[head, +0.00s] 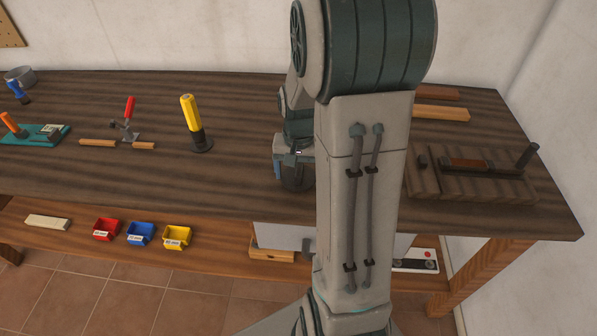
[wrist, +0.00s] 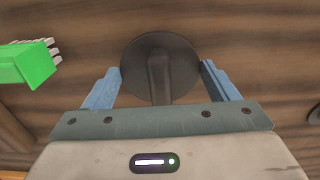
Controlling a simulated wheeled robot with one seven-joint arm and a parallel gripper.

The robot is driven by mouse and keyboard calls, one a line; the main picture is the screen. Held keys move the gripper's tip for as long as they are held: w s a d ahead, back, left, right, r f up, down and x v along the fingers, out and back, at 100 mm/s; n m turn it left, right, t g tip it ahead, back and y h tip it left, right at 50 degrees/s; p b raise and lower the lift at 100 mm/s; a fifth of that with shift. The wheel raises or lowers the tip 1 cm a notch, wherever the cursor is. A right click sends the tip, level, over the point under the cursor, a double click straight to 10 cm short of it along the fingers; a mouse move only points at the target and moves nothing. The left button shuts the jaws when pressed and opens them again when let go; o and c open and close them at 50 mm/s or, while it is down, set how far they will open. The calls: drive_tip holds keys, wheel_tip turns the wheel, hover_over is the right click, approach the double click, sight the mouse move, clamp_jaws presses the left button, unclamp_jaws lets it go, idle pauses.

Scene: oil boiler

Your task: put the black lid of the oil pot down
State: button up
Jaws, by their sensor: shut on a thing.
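The black lid (wrist: 160,50) shows in the wrist view as a dark round disc with a dark stem running toward my gripper (wrist: 160,68). The blue fingers are on either side of it, and my gripper is shut on it. In the head view, my gripper (head: 293,160) points down over the worktable, left of my forearm. A dark rounded shape (head: 297,182) shows just below it, partly covered by the fingers. I cannot tell whether it touches the tabletop. I cannot make out the oil pot for certain; my arm hides part of the table.
A yellow-handled tool (head: 191,115) stands left of my gripper. A red-handled clamp (head: 129,108), a teal fixture (head: 40,133) and a grey round container (head: 20,75) are further left. A dark wooden board (head: 475,185) lies right. A green block (wrist: 25,65) shows at the wrist view's left.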

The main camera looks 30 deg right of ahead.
drive_tip(key=shift+f, duration=0.6)
drive_tip(key=shift+f, duration=0.1)
drive_tip(key=shift+f, duration=0.15)
drive_tip(key=o, duration=0.9)
